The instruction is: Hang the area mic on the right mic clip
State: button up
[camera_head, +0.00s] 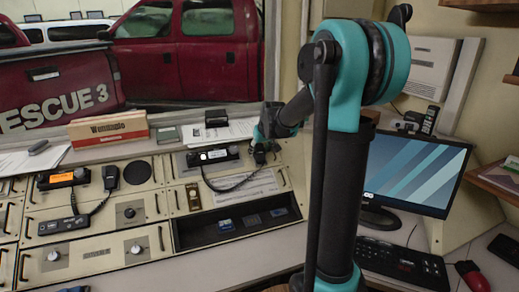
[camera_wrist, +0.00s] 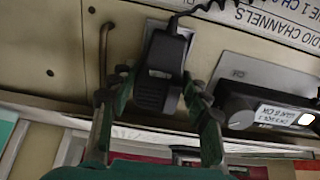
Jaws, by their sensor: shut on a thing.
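The area mic (camera_wrist: 160,65) is black with a ribbed end and a coiled cord. In the wrist view it lies between the two fingers of my gripper (camera_wrist: 157,82), which is shut on it. A pale metal plate (camera_wrist: 183,30), apparently the right mic clip, shows just behind the mic and is mostly hidden by it. I cannot tell whether the mic is seated on the clip. In the head view my gripper (camera_head: 266,134) is at the console's upper panel with the mic (camera_head: 262,154) below it, right of the radio with a white display (camera_head: 213,156); the cord hangs left.
Another black mic (camera_head: 110,176) hangs on the left panel beside an orange-display radio (camera_head: 63,179). A handle (camera_wrist: 103,52) stands close to one finger in the wrist view. A monitor (camera_head: 415,172) and keyboard (camera_head: 400,262) are at right. An open bin (camera_head: 190,243) lies below.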

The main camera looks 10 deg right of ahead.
jog(key=o, duration=1.4)
jog(key=v, duration=1.2)
jog(key=shift+s, duration=0.1)
jog(key=s+d+f, duration=0.1)
jog(key=s+f, duration=0.7)
jog(key=s, duration=0.1)
jog(key=s+d+f+m+g, duration=0.1)
jog(key=s+f, duration=0.7)
jog(key=s, duration=0.1)
jog(key=s+d+f+m+g+h, duration=0.1)
jog(key=s+f, duration=0.6)
jog(key=s, duration=0.3)
jog(key=shift+s+f, duration=0.1)
jog(key=shift+f, duration=0.3)
